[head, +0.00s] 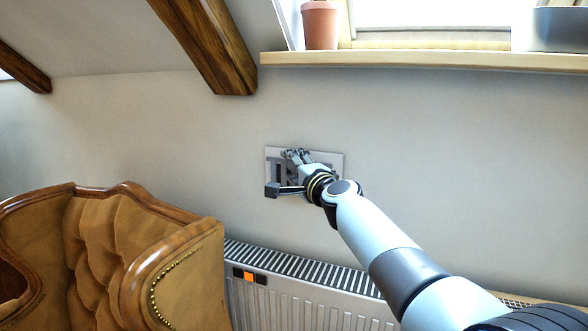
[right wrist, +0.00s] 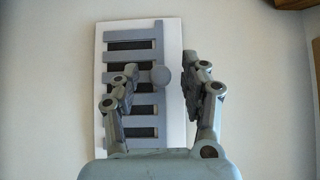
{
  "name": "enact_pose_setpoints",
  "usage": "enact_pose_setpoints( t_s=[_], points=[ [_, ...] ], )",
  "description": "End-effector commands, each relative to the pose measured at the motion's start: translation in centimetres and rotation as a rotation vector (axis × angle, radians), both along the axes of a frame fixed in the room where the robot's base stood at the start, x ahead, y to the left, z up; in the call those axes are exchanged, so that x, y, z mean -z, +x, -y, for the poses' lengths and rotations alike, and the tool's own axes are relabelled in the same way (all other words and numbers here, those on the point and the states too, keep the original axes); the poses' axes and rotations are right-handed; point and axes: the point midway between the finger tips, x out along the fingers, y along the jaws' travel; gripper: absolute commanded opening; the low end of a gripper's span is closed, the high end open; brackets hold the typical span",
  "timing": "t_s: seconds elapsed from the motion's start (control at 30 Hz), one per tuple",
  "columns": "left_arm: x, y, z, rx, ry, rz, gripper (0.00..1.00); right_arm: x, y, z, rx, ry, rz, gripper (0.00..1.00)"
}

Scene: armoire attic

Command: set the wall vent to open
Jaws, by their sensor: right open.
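The wall vent (head: 275,154) is a pale plate with a grey slotted grille, fixed on the wall below the window sill. It also shows in the right wrist view (right wrist: 130,29), turned on its side, with dark slots between grey bars. A round grey knob (right wrist: 161,76) stands out from the grille in the right wrist view. My right gripper (head: 293,155) is in front of the vent and hides part of it. Its fingers are open in the right wrist view (right wrist: 159,82), one on either side of the knob, with gaps showing. My left gripper is not in view.
A tufted brown armchair (head: 105,245) stands at the lower left. A ribbed radiator (head: 285,295) runs along the wall below the vent. Above is a wooden sill (head: 420,61) with a terracotta pot (head: 320,25). A dark beam (head: 210,45) slopes down at upper left.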

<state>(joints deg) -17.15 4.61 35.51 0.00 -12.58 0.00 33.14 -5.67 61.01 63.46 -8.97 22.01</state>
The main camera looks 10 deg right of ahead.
Motion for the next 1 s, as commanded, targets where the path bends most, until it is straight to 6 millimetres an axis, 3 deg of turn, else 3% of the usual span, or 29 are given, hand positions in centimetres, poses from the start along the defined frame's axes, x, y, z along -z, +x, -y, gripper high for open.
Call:
enact_pose_setpoints(
  t_s=[0.27, 0.7, 1.0],
  points=[
    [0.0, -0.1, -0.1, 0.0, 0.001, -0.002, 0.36, 0.1, -1.6, 0.3, -0.001, -0.002, 0.002, 0.45],
    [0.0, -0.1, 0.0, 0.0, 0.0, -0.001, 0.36, 0.1, -9.8, 1.9, 0.0, 0.0, -0.001, 0.45],
    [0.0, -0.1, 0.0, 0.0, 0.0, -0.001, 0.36, 0.0, -11.8, 2.3, -0.001, 0.0, 0.0, 0.45]
  ],
)
